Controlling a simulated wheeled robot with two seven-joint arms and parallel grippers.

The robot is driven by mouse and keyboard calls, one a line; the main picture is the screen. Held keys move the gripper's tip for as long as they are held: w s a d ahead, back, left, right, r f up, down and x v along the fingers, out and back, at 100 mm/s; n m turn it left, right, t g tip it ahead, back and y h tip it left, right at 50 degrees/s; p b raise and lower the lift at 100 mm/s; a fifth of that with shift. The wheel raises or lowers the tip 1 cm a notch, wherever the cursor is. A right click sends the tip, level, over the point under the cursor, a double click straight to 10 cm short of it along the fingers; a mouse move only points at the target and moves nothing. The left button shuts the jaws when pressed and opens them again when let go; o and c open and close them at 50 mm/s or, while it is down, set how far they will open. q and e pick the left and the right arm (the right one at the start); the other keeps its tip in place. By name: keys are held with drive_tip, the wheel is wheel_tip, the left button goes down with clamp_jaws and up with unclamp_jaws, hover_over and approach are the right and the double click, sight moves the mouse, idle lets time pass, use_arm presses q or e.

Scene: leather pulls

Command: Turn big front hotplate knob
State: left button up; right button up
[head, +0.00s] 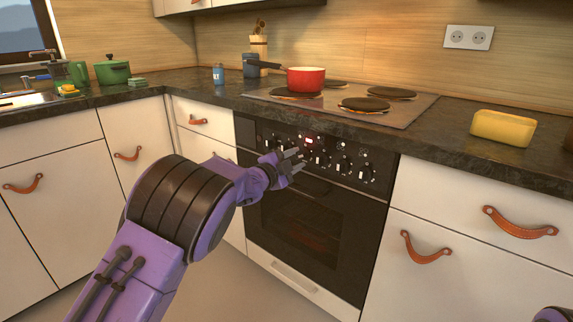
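The black oven control panel (378,163) carries a row of knobs with white marks and a small red display. One knob (345,166) and another knob (365,174) show to the right of my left gripper (300,160). Which knob belongs to the big front hotplate cannot be told. My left gripper is in front of the panel's left-middle part, its two grey fingers apart with nothing seen between them. It hides some of the panel; contact with a knob cannot be made out. My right gripper is out of view.
The cooktop (330,108) above has several dark hotplates, including a front one (364,104). The oven door (310,225) is shut.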

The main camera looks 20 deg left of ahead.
use_arm(q)
drive_tip(key=v, duration=0.9)
drive_tip(key=shift+s, duration=0.2)
drive_tip(key=shift+a, duration=0.1)
